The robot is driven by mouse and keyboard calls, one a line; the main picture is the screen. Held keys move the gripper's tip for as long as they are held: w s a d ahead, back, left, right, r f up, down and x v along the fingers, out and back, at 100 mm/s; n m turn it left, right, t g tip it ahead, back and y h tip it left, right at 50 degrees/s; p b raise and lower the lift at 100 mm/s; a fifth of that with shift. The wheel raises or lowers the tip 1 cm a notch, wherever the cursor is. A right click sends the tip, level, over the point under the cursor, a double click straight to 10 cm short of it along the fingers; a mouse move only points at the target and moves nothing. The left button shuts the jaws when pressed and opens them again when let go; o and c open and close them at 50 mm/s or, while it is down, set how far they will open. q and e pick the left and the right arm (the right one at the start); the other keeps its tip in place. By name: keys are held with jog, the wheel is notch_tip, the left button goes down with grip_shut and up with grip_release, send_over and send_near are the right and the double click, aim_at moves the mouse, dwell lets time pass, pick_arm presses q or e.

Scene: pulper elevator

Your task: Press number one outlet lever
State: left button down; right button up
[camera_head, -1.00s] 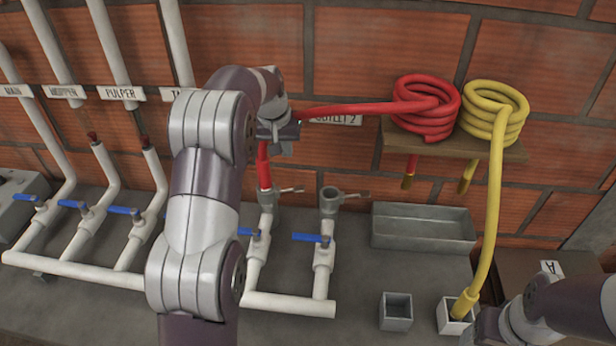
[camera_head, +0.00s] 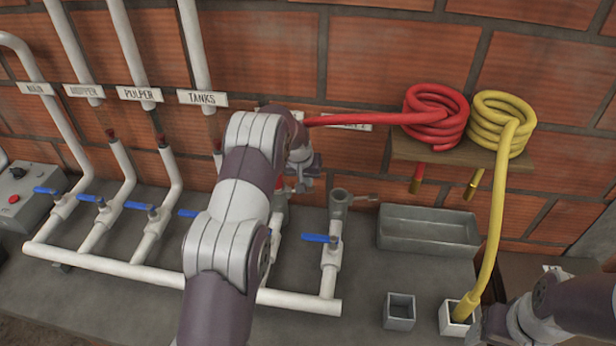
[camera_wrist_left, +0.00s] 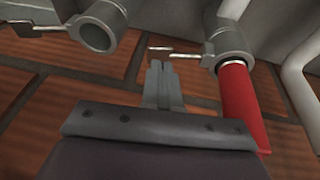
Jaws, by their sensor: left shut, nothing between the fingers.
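The number one outlet's grey metal coupling (camera_wrist_left: 229,42) has the red hose (camera_wrist_left: 240,100) plugged into it in the left wrist view. Its small metal lever (camera_wrist_left: 172,50) sticks out to the left there. My left gripper (camera_wrist_left: 163,75) is shut and empty, with its fingertips close to this lever; I cannot tell whether they touch it. In the head view my left gripper (camera_head: 303,183) is over the first outlet, and my arm hides most of that coupling and its lever. The second outlet's empty coupling (camera_head: 340,202) and lever (camera_head: 365,198) stand to its right.
Blue-handled valves (camera_head: 320,238) sit on white pipes along the ledge. The red hose coil (camera_head: 435,117) and yellow hose coil (camera_head: 501,122) lie on a wooden shelf (camera_head: 440,152). A grey trough (camera_head: 428,232) stands right of the outlets. My right arm (camera_head: 570,310) shows at lower right.

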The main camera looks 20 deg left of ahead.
pick_arm(q)
jog(key=shift+d+f, duration=0.1)
jog(key=shift+f, duration=0.3)
jog(key=shift+d+f, duration=0.1)
jog(key=shift+w+d+f+g+y+b, duration=0.15)
jog(key=shift+d+f+g+y+b, duration=0.3)
jog(key=shift+y, duration=0.85)
jog(key=f+b, duration=0.2)
jog(key=b, duration=0.2)
jog(key=d+f+b, duration=0.1)
jog(key=f+b, duration=0.2)
jog(key=b, duration=0.1)
jog(key=shift+w+d+f, duration=0.15)
jog(key=shift+w+f, duration=0.05)
jog(key=shift+r, duration=0.1)
jog(key=shift+r+p, duration=0.4)
jog(key=shift+r, duration=0.3)
